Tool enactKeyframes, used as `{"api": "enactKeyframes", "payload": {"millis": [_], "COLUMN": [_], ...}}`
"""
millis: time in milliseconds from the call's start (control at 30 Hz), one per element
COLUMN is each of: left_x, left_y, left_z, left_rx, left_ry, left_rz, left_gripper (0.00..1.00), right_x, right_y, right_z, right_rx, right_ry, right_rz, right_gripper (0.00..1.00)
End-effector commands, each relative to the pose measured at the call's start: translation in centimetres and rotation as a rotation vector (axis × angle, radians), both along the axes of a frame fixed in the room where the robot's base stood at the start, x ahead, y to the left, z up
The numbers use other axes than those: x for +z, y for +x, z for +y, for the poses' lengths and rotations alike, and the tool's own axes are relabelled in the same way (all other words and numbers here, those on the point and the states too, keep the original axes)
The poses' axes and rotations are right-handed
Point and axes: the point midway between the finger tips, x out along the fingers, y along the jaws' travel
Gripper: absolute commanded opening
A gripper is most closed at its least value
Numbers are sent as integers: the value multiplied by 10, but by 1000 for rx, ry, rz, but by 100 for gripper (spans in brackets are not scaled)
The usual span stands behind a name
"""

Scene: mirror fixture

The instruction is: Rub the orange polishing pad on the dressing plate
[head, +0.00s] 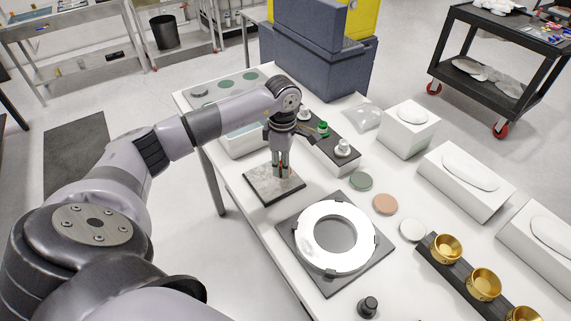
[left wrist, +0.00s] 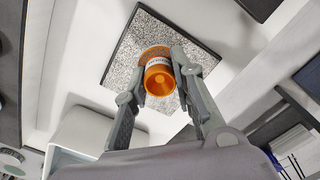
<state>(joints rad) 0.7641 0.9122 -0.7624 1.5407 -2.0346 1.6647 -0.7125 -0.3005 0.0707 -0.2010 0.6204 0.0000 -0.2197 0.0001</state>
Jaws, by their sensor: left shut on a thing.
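My left gripper (head: 282,170) points down over the dressing plate (head: 262,189), a grey speckled square with a dark rim on the white table. In the left wrist view its two fingers (left wrist: 163,84) are shut on the orange polishing pad (left wrist: 160,80), which has an orange round grip and a pale label band. Behind the pad, the dressing plate (left wrist: 125,60) fills the middle of that view. The pad's lower face is close to the plate; I cannot tell if it touches. In the head view the fingers mostly hide the pad. My right gripper is not in view.
A mirror ring (head: 313,246) on a dark square base stands in front right of the plate. Green (head: 361,181), tan (head: 385,204) and white (head: 412,230) discs lie beside it. A dark rack with bottles (head: 343,148) stands close behind the gripper. White tissue boxes (head: 467,180) line the right side.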

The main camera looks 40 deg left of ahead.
Motion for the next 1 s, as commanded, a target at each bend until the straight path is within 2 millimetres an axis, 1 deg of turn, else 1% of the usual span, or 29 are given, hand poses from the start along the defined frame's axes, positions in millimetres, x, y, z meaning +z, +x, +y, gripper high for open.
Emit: {"api": "enactKeyframes", "payload": {"millis": [33, 167, 433, 533, 1000], "left_x": [7, 17, 38, 40, 40], "left_y": [0, -1, -2, -2, -2], "left_z": [1, 4, 9, 9, 9], "left_rx": [1, 3, 9, 9, 10], "left_ry": [0, -1, 0, -1, -1], "left_rz": [-1, 0, -1, 0, 0], "left_gripper": [0, 0, 0, 0, 0], "right_x": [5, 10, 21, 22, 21], "right_y": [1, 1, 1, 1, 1], "right_z": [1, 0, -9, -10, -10], "right_rx": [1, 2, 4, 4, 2], "right_ry": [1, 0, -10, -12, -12], "right_rz": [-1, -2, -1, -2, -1], "right_gripper": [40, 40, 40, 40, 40]}}
